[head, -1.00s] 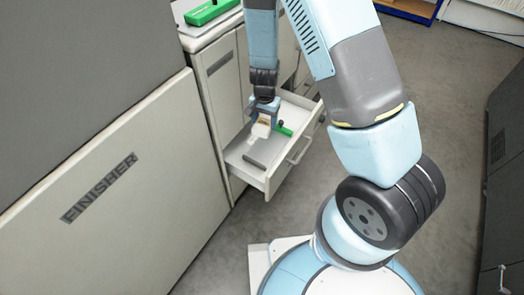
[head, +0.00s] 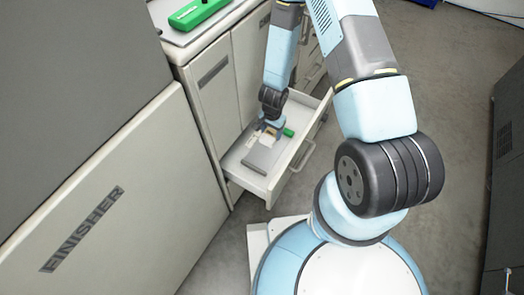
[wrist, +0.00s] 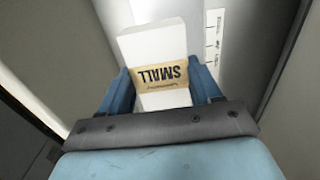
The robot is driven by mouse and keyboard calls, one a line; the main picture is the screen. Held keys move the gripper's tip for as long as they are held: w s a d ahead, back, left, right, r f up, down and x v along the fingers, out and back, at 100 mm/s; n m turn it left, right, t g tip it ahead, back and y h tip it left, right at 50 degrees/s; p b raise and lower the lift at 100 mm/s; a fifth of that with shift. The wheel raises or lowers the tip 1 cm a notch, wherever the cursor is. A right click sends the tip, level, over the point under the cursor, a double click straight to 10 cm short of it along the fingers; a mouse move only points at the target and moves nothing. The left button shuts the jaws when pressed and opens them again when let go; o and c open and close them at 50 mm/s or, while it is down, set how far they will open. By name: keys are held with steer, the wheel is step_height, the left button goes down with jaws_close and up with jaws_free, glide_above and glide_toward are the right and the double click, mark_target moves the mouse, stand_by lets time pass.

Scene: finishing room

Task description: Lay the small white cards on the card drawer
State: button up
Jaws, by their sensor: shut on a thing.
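The small white cards (wrist: 157,48) are a stack with a tan band reading SMALL, clear in the wrist view. My gripper (wrist: 163,90) is shut on the stack, a blue finger at each side. In the head view my gripper (head: 268,128) is low over the open card drawer (head: 247,181), towards its inner side. The cards are mostly hidden there by the gripper, and I cannot tell whether they touch the drawer floor. The drawer is pulled out from the cabinet.
A green object (head: 288,132) lies in the drawer beside my gripper. A grey patch (head: 262,156) shows on the drawer floor in front. Another green object (head: 197,13) is on the counter above. The finisher panel (head: 90,215) stands at left. Open floor lies to the right.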

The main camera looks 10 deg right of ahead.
mark_target(262, 136)
step_height(262, 136, down, 11)
steer(key=shift+a+f, duration=0.1)
steer(key=a, duration=0.1)
steer(key=s+a, duration=0.1)
steer(key=a, duration=0.1)
steer(key=shift+s+a, duration=0.15)
steer(key=shift+s+a+f, duration=0.1)
steer(key=shift+a+f, duration=0.15)
steer(key=shift+f, duration=0.3)
steer(key=shift+f, duration=0.3)
steer(key=o, duration=1.2)
steer(key=shift+o, duration=0.2)
steer(key=shift+r, duration=0.1)
step_height(262, 136, up, 12)
steer(key=shift+r, duration=0.15)
